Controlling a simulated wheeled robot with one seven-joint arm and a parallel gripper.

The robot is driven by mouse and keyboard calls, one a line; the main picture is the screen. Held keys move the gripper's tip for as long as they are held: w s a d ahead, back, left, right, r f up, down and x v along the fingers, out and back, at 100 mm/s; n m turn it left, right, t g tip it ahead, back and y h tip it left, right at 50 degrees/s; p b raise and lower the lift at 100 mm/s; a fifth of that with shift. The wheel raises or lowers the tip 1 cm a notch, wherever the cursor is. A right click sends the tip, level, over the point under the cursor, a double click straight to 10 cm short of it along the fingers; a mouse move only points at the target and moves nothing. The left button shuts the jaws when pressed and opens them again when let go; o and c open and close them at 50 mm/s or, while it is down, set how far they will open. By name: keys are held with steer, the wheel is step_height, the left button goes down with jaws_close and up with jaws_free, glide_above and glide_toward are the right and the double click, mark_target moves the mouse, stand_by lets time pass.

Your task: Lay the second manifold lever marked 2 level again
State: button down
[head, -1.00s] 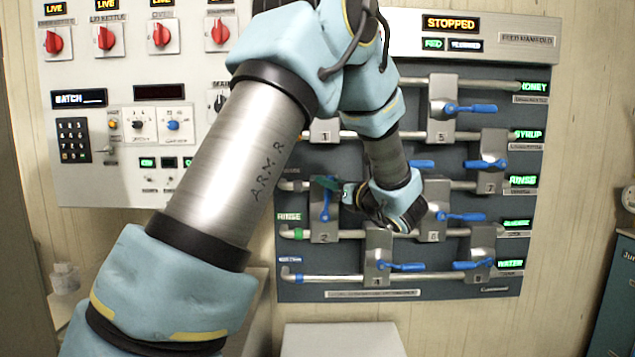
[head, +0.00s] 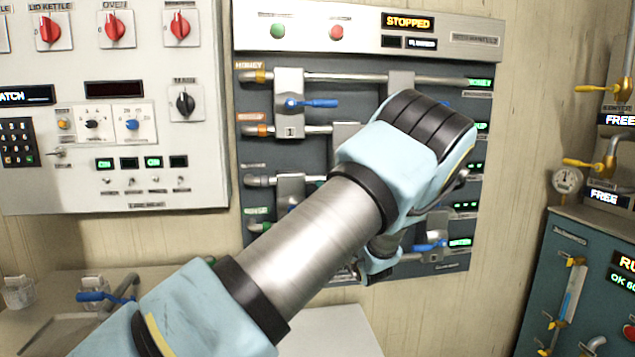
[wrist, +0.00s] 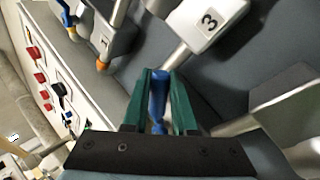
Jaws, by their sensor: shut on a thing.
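My gripper (wrist: 159,100) shows in the wrist view with its two green fingers shut on a blue lever handle (wrist: 158,92). The valve block this handle belongs to shows no readable number. A block marked 3 (wrist: 205,20) is just above the fingertips, and a block marked 1 (wrist: 104,42) is at the upper left. In the head view my arm hides the gripper and the handle. The left-hand valve block below lever 1 (head: 290,186) is partly visible, with a bit of blue at its lower part; its handle is mostly behind my arm. Lever 1 (head: 314,103) lies level.
The manifold panel (head: 262,112) carries several pipes and blocks close to my arm. A control panel (head: 75,180) with red knobs is at the left. A metal counter (head: 60,325) is lower left. A teal cabinet (head: 560,250) with yellow valves stands right.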

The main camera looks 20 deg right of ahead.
steer(key=shift+s+d+f+m+t+h+p, duration=0.15)
steer(key=shift+f+m+h+p, duration=0.25)
steer(key=shift+f+m+h, duration=0.85)
steer(key=shift+w+d+f+m+t+h+p, duration=0.1)
steer(key=shift+d+f+m+t+h+p, duration=0.25)
steer(key=shift+m+h, duration=1.55)
steer(key=shift+s+d+f+m+h+p, duration=0.15)
steer(key=shift+f+m+h+p, duration=0.55)
steer(key=shift+m, duration=1.65)
steer(key=shift+w+f, duration=0.1)
steer(key=shift+f, duration=0.2)
steer(key=c, duration=0.7)
jaws_free()
steer(key=shift+b, duration=0.3)
steer(key=b+v, duration=0.3)
steer(key=v, duration=0.7)
steer(key=shift+s+f+b, duration=0.2)
steer(key=shift+s+b, duration=0.15)
